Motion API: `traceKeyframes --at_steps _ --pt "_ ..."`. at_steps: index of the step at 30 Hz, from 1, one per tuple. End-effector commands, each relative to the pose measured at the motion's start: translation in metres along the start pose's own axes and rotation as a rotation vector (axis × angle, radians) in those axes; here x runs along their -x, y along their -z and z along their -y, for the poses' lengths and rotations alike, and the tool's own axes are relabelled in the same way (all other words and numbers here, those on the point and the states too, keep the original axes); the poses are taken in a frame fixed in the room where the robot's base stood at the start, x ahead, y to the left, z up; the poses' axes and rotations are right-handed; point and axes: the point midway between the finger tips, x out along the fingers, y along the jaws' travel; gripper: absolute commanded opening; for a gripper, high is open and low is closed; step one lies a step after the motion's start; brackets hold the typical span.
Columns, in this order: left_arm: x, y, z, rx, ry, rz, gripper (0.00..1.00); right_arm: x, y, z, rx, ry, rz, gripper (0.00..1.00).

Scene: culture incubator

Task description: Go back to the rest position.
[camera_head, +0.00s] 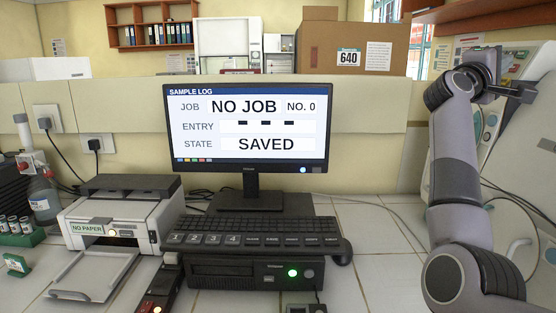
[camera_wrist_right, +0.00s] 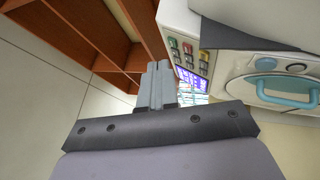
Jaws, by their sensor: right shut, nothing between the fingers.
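My right arm is raised at the right side of the head view. Its gripper (camera_head: 524,93) is at the upper right, in front of a pale machine, well above the table. In the right wrist view the two grey fingers (camera_wrist_right: 155,86) lie together with nothing between them. I cannot tell the exact gap to the machine. My left arm and left gripper are not in view.
A monitor (camera_head: 246,170) reading "NO JOB" and "SAVED" stands mid-table behind a keyboard (camera_head: 250,228). A printer (camera_head: 122,220) is at the left. The pale machine (camera_head: 530,165) is at the right. A wooden shelf (camera_wrist_right: 85,30) shows in the wrist view.

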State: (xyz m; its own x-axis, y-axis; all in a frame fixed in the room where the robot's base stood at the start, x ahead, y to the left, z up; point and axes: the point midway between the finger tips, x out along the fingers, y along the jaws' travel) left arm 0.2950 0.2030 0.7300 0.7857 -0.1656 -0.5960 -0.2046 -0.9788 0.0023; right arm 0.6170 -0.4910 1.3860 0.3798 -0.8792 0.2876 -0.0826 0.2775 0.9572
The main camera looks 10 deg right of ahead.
Motion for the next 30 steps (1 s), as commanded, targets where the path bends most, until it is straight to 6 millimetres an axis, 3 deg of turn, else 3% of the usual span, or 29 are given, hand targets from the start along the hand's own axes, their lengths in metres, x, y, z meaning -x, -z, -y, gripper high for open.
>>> traceKeyframes --at_steps 5,8,14,22,26,29,30 --pt "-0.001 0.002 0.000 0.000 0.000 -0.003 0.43 0.022 0.012 0.017 0.391 -0.237 -0.044 0.00" --pt "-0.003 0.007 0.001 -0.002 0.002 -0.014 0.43 0.045 0.024 0.028 0.652 -0.397 -0.070 0.00" --pt "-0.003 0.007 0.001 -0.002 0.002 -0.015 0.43 0.115 0.055 0.067 1.224 -0.770 -0.116 0.00" --pt "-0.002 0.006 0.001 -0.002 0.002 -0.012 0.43 0.238 0.081 0.163 1.924 -1.366 -0.154 0.00" --pt "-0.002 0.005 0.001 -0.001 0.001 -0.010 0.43 0.300 0.073 0.222 2.191 -1.710 -0.158 0.00" --pt "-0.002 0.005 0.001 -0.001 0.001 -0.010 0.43 0.346 0.056 0.269 2.346 -2.011 -0.152 0.00" --pt "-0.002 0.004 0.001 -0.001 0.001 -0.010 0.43 0.364 0.046 0.286 -2.286 2.046 0.139 0.00"
